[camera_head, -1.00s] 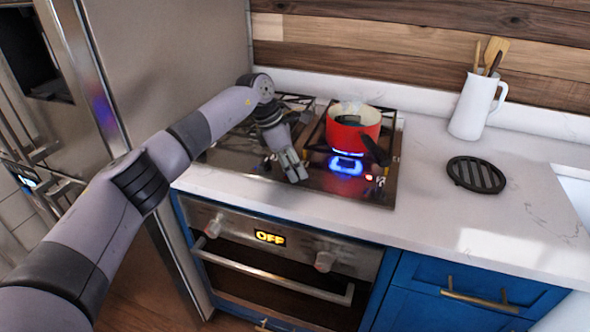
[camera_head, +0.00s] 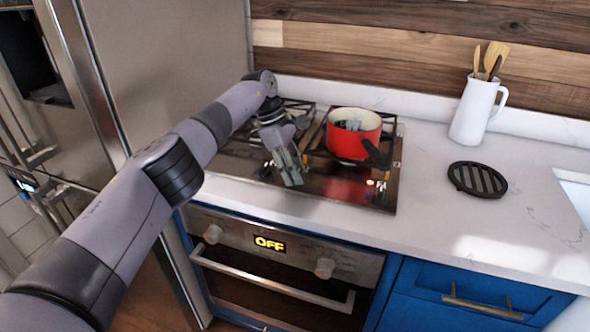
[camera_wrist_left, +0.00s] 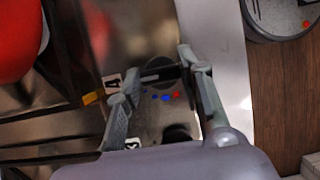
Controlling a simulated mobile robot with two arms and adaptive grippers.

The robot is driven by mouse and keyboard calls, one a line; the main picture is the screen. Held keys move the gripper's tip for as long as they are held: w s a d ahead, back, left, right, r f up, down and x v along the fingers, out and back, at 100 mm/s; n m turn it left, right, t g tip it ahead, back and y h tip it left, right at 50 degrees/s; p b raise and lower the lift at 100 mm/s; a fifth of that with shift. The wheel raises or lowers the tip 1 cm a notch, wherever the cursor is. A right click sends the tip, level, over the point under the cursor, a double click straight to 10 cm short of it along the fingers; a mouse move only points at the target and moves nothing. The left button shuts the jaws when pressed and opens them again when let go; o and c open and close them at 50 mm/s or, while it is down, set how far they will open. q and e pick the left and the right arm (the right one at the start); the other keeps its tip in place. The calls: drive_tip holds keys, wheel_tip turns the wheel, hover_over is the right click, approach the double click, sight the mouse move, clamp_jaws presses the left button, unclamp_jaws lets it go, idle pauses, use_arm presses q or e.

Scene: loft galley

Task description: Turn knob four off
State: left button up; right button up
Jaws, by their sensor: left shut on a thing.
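The cooktop (camera_head: 333,188) holds a red pot (camera_head: 352,140) on its right side, and no flame shows under the pot. My left gripper (camera_head: 292,178) is over the cooktop's front edge, left of the pot. In the left wrist view its fingers (camera_wrist_left: 158,78) are closed around a dark round knob (camera_wrist_left: 159,66) beside a label "4" (camera_wrist_left: 112,80). The fingers partly hide this knob. Another dark knob (camera_wrist_left: 177,133) is close by near a label "3" (camera_wrist_left: 133,143). A small red light (camera_head: 370,182) glows on the cooktop. My right gripper is not in view.
A black trivet (camera_head: 477,177) and a white utensil jug (camera_head: 474,111) stand on the counter to the right. The oven below shows "OFF" (camera_head: 269,243). The fridge (camera_head: 170,70) stands close on the left.

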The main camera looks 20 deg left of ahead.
use_arm(q)
drive_tip(key=shift+w+r, duration=0.1)
drive_tip(key=o, duration=1.2)
drive_tip(key=shift+c, duration=0.2)
drive_tip(key=v, duration=0.7)
drive_tip(key=shift+r, duration=0.15)
drive_tip(key=shift+a, duration=0.15)
